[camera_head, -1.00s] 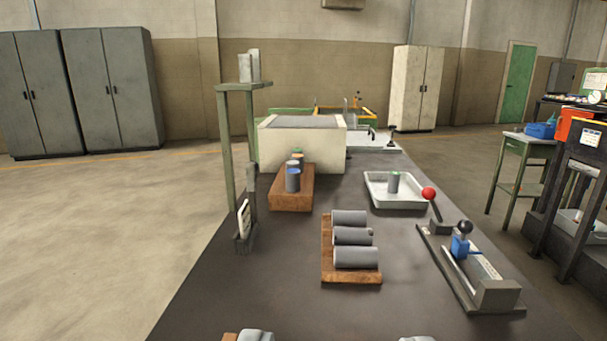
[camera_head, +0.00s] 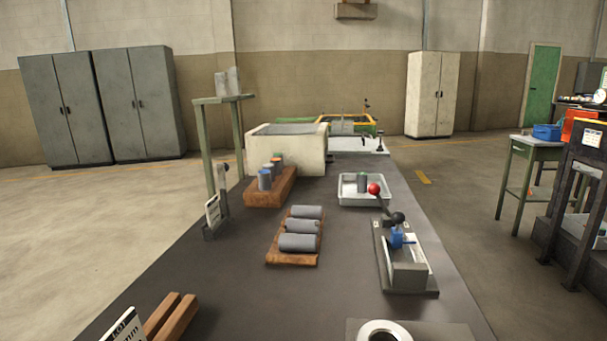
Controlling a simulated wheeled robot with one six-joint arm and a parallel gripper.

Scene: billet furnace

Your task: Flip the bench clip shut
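A grey fixture (camera_head: 408,274) at the right of the dark bench carries a blue clip (camera_head: 397,238) with a black ball knob (camera_head: 398,217). This looks like the bench clip. Its handle stands up from the base rather than lying flat. Just behind it, a lever with a red ball (camera_head: 374,188) leans up to the left; whether it belongs to the same fixture is hard to tell. My gripper does not show in the current view, and nothing of mine touches the clip.
Left of the clip lies a wooden rack (camera_head: 272,259) with grey billets. Behind are a white tray (camera_head: 350,199) and a wooden block (camera_head: 262,200) with upright cylinders. A ring (camera_head: 383,332) and wooden bars (camera_head: 170,315) are near the front. Bench between is clear.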

